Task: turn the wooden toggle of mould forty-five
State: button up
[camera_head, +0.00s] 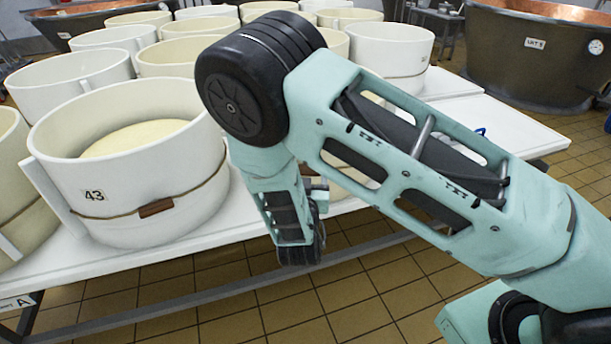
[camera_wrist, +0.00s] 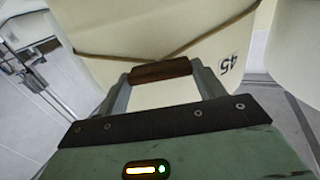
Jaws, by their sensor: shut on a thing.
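Mould forty-five (camera_wrist: 115,40) is a cream round mould with a dark cord around it. Its number shows upside down in the wrist view. The brown wooden toggle (camera_wrist: 160,71) sits on the cord at the mould's side. My gripper (camera_wrist: 161,76) has one finger at each end of the toggle and is shut on it. In the head view my arm hides most of this mould, the toggle and the fingers.
Mould 43 (camera_head: 130,160), white with its own toggle (camera_head: 156,208), stands to the left on the white table (camera_head: 480,125). Several more moulds crowd behind. A copper vat (camera_head: 530,60) stands at the back right. The tiled floor in front is clear.

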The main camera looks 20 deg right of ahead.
jog(key=shift+f+m, duration=0.1)
jog(key=shift+m, duration=0.3)
jog(key=m+b, duration=0.3)
jog(key=shift+d+f+m, duration=0.1)
jog(key=shift+m, duration=0.3)
jog(key=m+b, duration=0.4)
jog(key=shift+f+m, duration=0.1)
jog(key=shift+m, duration=0.2)
jog(key=m+b, duration=0.8)
jog(key=b, duration=0.2)
jog(key=shift+s, duration=0.1)
jog(key=shift+d+m, duration=0.1)
jog(key=shift+m, duration=0.3)
jog(key=o, duration=1)
